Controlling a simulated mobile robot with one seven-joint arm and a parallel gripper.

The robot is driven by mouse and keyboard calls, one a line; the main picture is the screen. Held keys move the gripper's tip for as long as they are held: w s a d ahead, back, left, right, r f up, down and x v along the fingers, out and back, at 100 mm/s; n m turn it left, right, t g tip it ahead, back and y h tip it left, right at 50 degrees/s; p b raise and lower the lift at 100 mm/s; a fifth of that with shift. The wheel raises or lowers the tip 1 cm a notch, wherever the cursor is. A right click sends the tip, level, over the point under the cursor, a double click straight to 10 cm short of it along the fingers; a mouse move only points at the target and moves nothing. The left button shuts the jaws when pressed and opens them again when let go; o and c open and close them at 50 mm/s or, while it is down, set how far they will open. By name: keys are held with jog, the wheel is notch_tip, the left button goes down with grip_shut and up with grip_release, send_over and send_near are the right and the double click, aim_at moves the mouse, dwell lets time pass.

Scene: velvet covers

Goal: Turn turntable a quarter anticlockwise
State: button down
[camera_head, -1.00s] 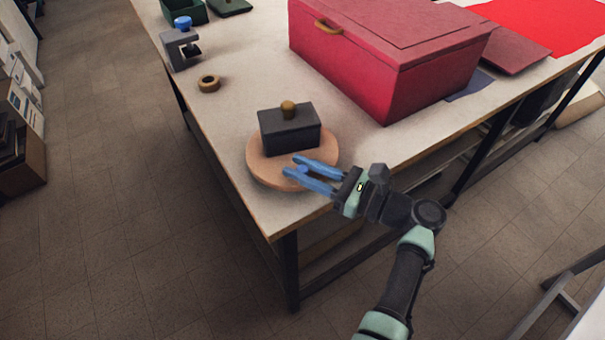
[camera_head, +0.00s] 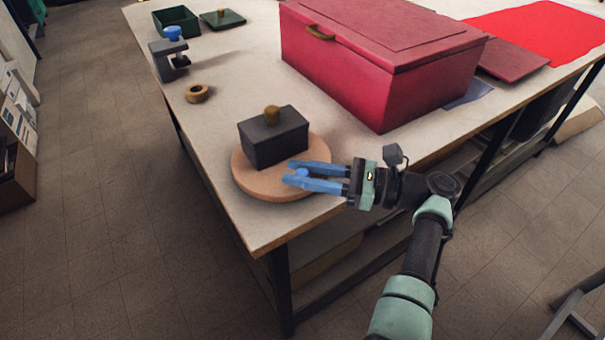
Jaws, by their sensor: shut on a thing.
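The turntable (camera_head: 258,187) is a round tan disc lying flat near the table's front corner. A dark grey box (camera_head: 262,148) with a brass knob (camera_head: 272,115) on its lid stands on it. A small blue peg (camera_head: 302,174) rises from the disc's right part. My gripper (camera_head: 296,173) reaches in from the right with its two blue fingers over the disc. The fingers are shut on the blue peg, one on each side of it. The fingers hide part of the disc's right edge.
A big red box (camera_head: 385,75) stands behind and right of the turntable. A brass ring (camera_head: 198,93), a grey clamp (camera_head: 170,60) and a green tray (camera_head: 176,22) are farther back at left. The table (camera_head: 330,130) is bare between turntable and red box.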

dwell(0.3)
jog(key=c, duration=0.7)
grip_release()
jog(key=shift+o, duration=0.2)
jog(key=s+d+b, duration=0.2)
jog(key=d+b, duration=0.2)
jog(key=d, duration=0.8)
jog(key=shift+s+d, duration=0.15)
jog(key=shift+d, duration=0.2)
